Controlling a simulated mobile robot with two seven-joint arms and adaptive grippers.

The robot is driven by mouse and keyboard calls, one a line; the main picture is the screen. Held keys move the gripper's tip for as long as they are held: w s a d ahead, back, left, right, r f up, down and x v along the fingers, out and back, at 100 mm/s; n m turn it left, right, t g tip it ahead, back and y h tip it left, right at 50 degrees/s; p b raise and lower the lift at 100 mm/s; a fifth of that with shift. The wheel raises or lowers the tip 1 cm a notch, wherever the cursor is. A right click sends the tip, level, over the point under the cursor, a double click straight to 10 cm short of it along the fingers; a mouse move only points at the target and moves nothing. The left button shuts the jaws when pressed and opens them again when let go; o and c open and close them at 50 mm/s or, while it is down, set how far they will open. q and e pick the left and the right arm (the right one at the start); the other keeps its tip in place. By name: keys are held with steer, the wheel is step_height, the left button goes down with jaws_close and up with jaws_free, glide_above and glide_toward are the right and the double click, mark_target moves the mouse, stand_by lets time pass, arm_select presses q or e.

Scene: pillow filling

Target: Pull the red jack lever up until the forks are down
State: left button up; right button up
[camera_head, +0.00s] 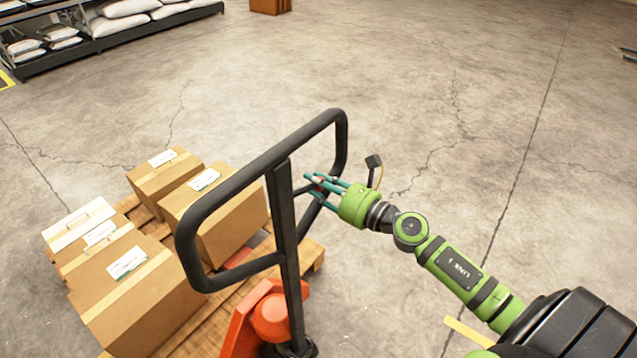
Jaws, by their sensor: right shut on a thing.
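The pallet jack's black loop handle (197,212) stands upright in the middle of the head view, with its post (288,255) running down to an orange base (250,325). My right gripper (314,182) reaches in from the right and is shut at the inner right side of the handle loop. My left gripper is not in view.
A wooden pallet (312,254) with several cardboard boxes (140,290) lies behind and left of the handle. A shelf (120,28) with white pillows is at the top left. A brown box (270,6) stands far back.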

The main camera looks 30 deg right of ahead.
steer(key=shift+r, duration=0.15)
steer(key=shift+w+r+p, duration=0.1)
steer(key=shift+r+p, duration=1.25)
steer(key=shift+p, duration=0.1)
steer(key=shift+a+r+p, duration=0.1)
steer(key=shift+r+p, duration=1.75)
steer(key=shift+r, duration=0.05)
steer(key=shift+f, duration=0.1)
steer(key=o, duration=1)
